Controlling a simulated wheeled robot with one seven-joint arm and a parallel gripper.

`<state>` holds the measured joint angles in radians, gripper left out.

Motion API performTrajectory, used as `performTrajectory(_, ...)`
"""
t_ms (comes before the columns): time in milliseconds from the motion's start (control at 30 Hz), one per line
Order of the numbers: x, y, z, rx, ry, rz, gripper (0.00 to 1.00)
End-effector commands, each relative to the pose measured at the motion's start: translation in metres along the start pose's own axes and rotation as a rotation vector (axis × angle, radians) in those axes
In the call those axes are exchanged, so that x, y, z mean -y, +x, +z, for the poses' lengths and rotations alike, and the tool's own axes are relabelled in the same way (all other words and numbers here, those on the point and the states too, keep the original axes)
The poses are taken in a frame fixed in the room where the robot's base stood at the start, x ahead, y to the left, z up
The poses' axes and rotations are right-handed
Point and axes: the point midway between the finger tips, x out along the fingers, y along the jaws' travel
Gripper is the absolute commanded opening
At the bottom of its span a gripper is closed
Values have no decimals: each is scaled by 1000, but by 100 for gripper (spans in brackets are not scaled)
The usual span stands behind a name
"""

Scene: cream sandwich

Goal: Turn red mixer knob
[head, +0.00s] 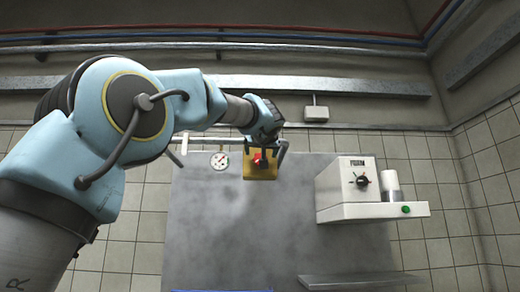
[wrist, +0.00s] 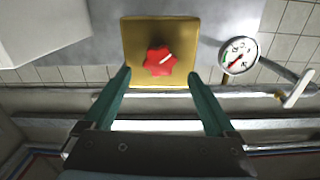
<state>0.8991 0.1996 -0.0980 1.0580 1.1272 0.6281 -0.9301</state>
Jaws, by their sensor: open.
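The red knob (wrist: 160,61) is star-shaped with a white mark and sits on a yellow square plate (wrist: 185,27). In the head view the red knob (head: 258,160) shows small at the top of the grey panel, on the yellow plate (head: 262,177). My gripper (wrist: 160,78) is open, with one green finger low on each side of the knob in the wrist view. The fingertips appear apart from the knob; their exact depth to it is hard to judge. In the head view my gripper (head: 262,147) is at the plate, and my wrist hides part of it.
A round gauge (wrist: 238,55) with a pipe (wrist: 200,94) sits beside the plate. A white machine (head: 345,190) with a black knob (head: 361,180) and a green button (head: 406,209) stands to the right in the head view. The grey panel (head: 240,240) is clear below the plate.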

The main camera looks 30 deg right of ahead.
Motion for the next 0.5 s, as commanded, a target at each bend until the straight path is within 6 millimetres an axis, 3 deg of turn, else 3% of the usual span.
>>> performTrajectory(200, 0, 27, -2, 0, 1, 0, 91)
performTrajectory(500, 0, 33, 0, -1, 0, 0, 91)
